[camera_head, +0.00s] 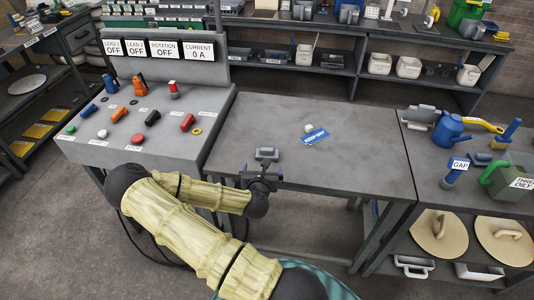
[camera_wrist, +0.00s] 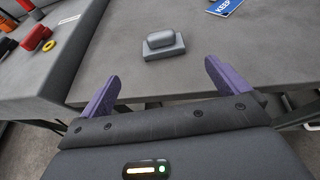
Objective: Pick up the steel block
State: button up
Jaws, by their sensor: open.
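A small grey steel block (camera_head: 266,154) with a raised, rounded top sits on the grey table (camera_head: 330,165) near its front left edge. It also shows in the wrist view (camera_wrist: 164,46), upright on the bare top, beyond my fingertips. My gripper (camera_head: 262,172) is at the table's front edge, just short of the block. In the wrist view its two purple fingers (camera_wrist: 160,76) are spread apart with nothing between them. The block lies roughly in line with the gap and is not touched.
A blue tag (camera_head: 315,136) and a small white piece (camera_head: 308,128) lie behind the block to the right. A control console (camera_head: 140,125) with levers and buttons adjoins on the left. A bench with a blue watering can (camera_head: 449,130) stands at right. The table's right half is clear.

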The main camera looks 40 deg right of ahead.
aim_at(267, 153)
jog(key=p+x, duration=0.2)
jog(key=x, duration=0.7)
jog(key=shift+w+d+f, duration=0.1)
jog(key=shift+w+d, duration=0.15)
jog(key=shift+w+d+p, duration=0.3)
jog(key=shift+d+p, duration=0.05)
jog(key=shift+p+x, duration=0.8)
jog(key=shift+x, duration=1.4)
jog(key=shift+s, duration=0.1)
jog(key=c, duration=0.9)
jog(key=shift+c, duration=0.2)
